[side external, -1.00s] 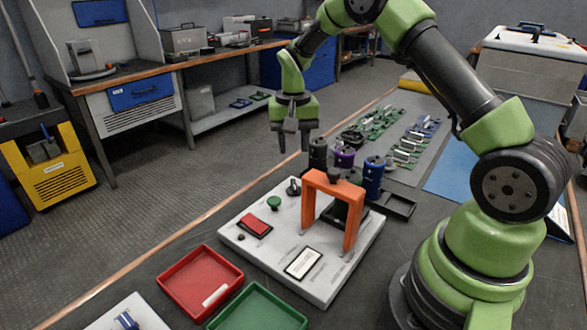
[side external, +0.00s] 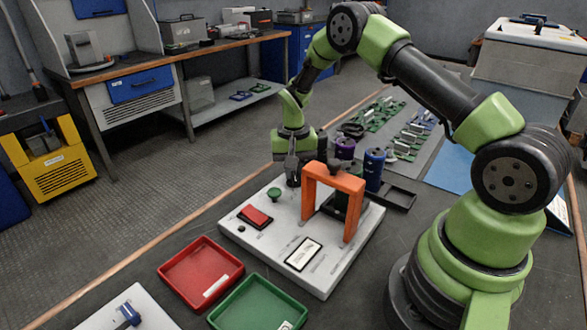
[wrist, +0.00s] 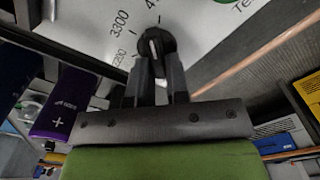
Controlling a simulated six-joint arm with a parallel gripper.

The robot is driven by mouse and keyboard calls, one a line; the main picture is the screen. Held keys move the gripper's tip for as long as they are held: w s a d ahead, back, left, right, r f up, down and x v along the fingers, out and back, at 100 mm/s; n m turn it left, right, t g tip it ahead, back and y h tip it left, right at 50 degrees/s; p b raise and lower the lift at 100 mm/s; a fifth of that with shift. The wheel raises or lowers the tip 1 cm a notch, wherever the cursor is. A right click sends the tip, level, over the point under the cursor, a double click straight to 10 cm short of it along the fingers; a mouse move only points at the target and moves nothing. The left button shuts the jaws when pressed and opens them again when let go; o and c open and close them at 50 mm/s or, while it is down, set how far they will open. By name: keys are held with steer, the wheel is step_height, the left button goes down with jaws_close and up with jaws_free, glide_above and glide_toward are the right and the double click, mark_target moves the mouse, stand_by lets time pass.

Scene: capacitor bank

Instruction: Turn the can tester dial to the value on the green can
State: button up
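The can tester (side external: 330,272) is a white slab with an orange arch (side external: 335,181), a red switch (side external: 255,216) and a green button (side external: 274,194). My gripper (side external: 292,174) points down at the dial near its far-left corner. In the wrist view the dial (wrist: 154,44) is a black knob with a white pointer line, beside printed 3300 and a partly hidden 2200. My gripper (wrist: 158,68) has its fingers apart, on either side of the knob; contact cannot be told. A purple can (side external: 345,149) and blue cans (side external: 373,170) stand behind the tester. I see no green can.
A red tray (side external: 201,290) and a green tray (side external: 228,318) lie in front of the tester. A black holder (side external: 402,198) is at its right. Circuit boards (side external: 380,115) lie on a grey mat behind. A white board with a blue part is at front left.

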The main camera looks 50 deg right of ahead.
mark_target(293, 172)
jaws_close()
steer(key=shift+w+n, duration=0.1)
steer(key=shift+n, duration=0.7)
steer(key=o, duration=0.5)
jaws_free()
step_height(293, 172, up, 10)
